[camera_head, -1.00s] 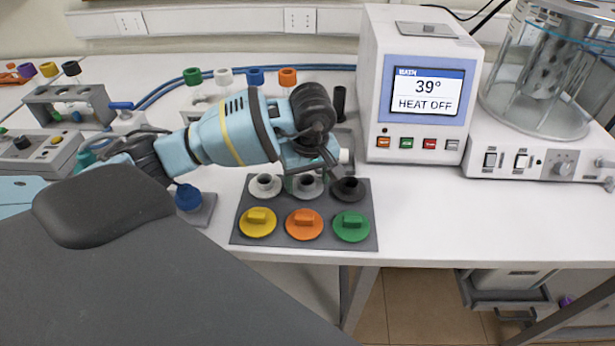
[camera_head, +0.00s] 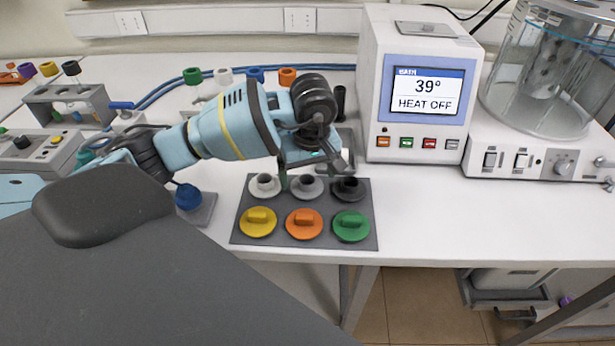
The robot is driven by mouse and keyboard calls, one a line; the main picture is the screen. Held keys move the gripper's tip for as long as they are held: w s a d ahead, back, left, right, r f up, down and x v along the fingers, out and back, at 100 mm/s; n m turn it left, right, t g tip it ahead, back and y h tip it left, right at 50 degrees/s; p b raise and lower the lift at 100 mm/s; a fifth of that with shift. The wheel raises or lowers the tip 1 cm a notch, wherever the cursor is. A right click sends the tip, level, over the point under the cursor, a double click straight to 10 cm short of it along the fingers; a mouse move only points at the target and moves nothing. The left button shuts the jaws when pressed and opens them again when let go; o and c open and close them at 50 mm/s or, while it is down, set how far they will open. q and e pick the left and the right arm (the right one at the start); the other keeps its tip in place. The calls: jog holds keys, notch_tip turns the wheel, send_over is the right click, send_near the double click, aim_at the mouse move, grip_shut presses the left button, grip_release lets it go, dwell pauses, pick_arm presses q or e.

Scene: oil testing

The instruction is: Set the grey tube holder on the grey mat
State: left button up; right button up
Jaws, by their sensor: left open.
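The grey tube holder (camera_head: 307,187) stands upright on the dark grey mat (camera_head: 272,241), in the middle of its back row. A white holder (camera_head: 265,186) is to its left and a black holder (camera_head: 348,190) to its right. My left gripper (camera_head: 316,173) is open and empty, just above and behind the grey holder, fingers pointing down. One finger shows between the white and grey holders; whether it touches either, I cannot tell. The mat's back edge is partly hidden by the gripper. My right gripper is not in view.
A heating bath unit (camera_head: 414,120) stands behind to the right. Tubes with coloured caps stand behind my arm. The table right of the mat is clear.

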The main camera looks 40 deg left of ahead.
pick_arm(q)
notch_tip(320, 180, up, 10)
jog(key=d, duration=0.1)
jog(key=shift+s+r, duration=0.2)
jog(key=shift+s, duration=0.2)
